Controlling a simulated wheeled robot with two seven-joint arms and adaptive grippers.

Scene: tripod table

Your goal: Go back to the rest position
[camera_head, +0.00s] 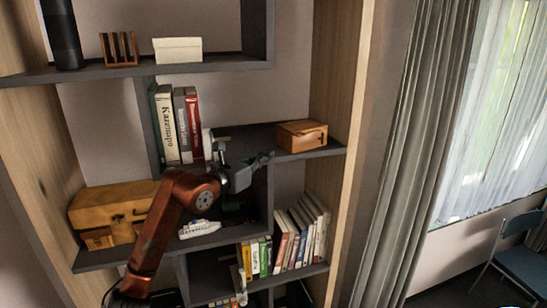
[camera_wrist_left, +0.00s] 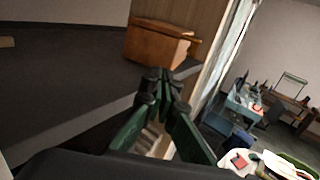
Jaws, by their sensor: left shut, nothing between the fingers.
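My left arm is orange-red and reaches in from the lower left of the head view. Its gripper (camera_head: 262,160) is raised in front of the bookshelf, just below and left of a small brown wooden box (camera_head: 302,135). In the left wrist view the dark green fingers (camera_wrist_left: 160,82) meet at their tips, shut with nothing between them. The brown box (camera_wrist_left: 160,42) stands on its shelf just beyond the fingertips there, apart from them as far as I can tell. My right gripper does not show in either view.
The grey shelf board (camera_head: 240,142) lies close to the gripper. Books (camera_head: 172,125), a yellow-brown case (camera_head: 110,207), a white model boat (camera_head: 199,229) and more books (camera_head: 300,235) fill other compartments. A curtain (camera_head: 415,140) and a blue chair (camera_head: 522,262) are at the right.

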